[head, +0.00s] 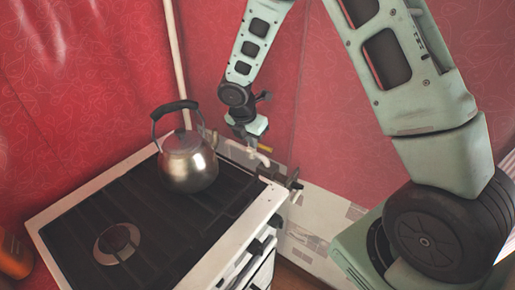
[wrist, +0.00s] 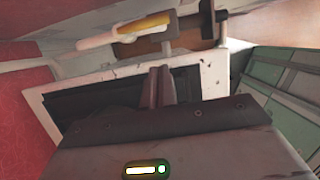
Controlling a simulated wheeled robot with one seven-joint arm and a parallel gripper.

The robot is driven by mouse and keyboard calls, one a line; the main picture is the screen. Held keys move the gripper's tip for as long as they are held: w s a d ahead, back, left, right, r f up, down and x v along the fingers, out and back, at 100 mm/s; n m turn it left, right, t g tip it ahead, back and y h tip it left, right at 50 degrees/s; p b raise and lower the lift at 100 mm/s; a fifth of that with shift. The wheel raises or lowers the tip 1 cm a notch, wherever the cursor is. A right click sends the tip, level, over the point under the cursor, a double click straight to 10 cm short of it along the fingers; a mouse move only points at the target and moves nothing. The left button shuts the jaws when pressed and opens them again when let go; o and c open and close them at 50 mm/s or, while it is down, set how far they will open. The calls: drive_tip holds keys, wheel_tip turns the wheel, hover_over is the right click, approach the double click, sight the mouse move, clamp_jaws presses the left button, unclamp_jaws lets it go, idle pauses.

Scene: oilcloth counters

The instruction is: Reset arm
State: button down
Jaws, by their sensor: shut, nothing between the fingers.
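My gripper (head: 251,143) is at the back right of the stove, close to the wall. In the wrist view its two dark fingers (wrist: 160,86) are together, with nothing visible between them. In the head view the fingertips are small and hard to tell from the fittings behind them.
A metal kettle (head: 188,162) with a dark handle stands on the stove (head: 68,205), left of my gripper. A burner (head: 117,241) is bare at the front left. A yellow-handled pipe fitting (wrist: 145,23) is near my fingers. Red walls (head: 90,70) stand behind.

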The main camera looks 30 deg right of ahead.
drive_tip(key=shift+v, duration=2.65)
